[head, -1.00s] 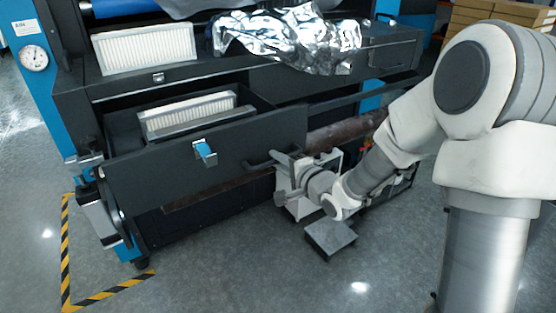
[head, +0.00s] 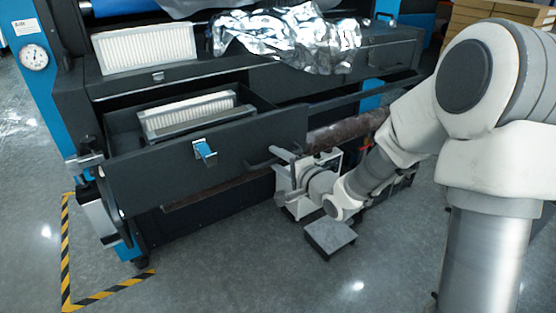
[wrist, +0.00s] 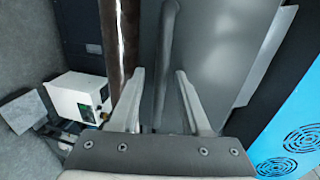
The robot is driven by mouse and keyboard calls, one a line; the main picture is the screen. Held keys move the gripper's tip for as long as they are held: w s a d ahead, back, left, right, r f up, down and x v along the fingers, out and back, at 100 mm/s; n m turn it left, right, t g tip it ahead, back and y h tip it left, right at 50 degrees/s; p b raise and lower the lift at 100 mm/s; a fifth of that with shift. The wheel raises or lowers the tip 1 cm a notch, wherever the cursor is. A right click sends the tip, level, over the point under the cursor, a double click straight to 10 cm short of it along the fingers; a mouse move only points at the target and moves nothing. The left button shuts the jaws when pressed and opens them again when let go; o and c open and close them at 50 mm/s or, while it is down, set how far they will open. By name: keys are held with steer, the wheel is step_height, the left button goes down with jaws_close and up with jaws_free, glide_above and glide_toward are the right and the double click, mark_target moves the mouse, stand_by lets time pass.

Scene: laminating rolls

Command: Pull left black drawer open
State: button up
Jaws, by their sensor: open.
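The left black drawer (head: 180,172) is out from the cabinet in the head view, with its inside showing. A white pleated filter (head: 190,112) lies in it. A blue latch (head: 205,150) is on its front. The drawer's dark bar handle (head: 258,163) is at the right part of the front. My gripper (head: 277,157) is at this handle. In the wrist view my open gripper (wrist: 160,74) has one finger on each side of the dark bar handle (wrist: 168,35), with gaps beside it. The drawer front (wrist: 215,50) fills the area behind.
A brown roll (head: 345,130) lies right of the drawer, near my wrist. A grey block (head: 330,238) and a white box (wrist: 80,97) are low beside my gripper.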

steer(key=v, duration=1.1)
steer(key=shift+s+d+b, duration=0.2)
steer(key=shift+s+b, duration=0.15)
